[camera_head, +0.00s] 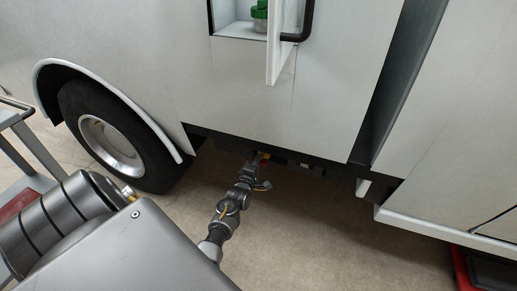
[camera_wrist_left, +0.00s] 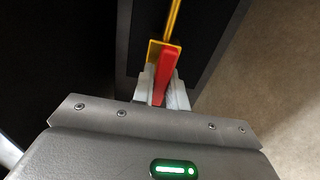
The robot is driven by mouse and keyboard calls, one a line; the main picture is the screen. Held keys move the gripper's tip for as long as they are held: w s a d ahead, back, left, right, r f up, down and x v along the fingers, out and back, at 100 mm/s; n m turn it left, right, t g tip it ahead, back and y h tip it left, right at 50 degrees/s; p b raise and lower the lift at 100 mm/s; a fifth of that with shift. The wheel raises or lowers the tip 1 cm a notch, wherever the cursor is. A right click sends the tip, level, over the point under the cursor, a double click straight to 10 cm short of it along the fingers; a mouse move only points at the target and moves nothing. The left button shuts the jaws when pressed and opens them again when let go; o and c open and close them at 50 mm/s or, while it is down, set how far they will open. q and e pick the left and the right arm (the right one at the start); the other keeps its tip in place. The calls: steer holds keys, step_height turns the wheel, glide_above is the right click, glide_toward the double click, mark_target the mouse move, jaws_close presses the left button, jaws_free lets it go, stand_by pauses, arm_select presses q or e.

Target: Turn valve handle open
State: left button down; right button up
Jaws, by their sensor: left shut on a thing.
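The valve handle is a red lever (camera_wrist_left: 166,72) on a yellow valve piece (camera_wrist_left: 156,51), with a yellow pipe (camera_wrist_left: 172,20) leading up from it in the left wrist view. My left gripper (camera_wrist_left: 162,88) has its fingers on both sides of the red lever and is shut on it. In the head view the left gripper (camera_head: 259,165) reaches under the lower edge of the white vehicle, where a small bit of yellow shows by its fingertips. The lever is mostly hidden there. My right gripper is in neither view.
The white vehicle (camera_head: 150,60) has a wheel (camera_head: 112,145) left of the gripper and an open compartment (camera_head: 238,28) above, its door ajar. A green-topped item (camera_head: 260,14) sits inside. A grey cart (camera_head: 30,140) stands at far left. Bare floor (camera_head: 300,240) lies below.

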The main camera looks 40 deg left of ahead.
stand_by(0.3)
arm_select(q)
steer(key=c, duration=1.4)
jaws_free()
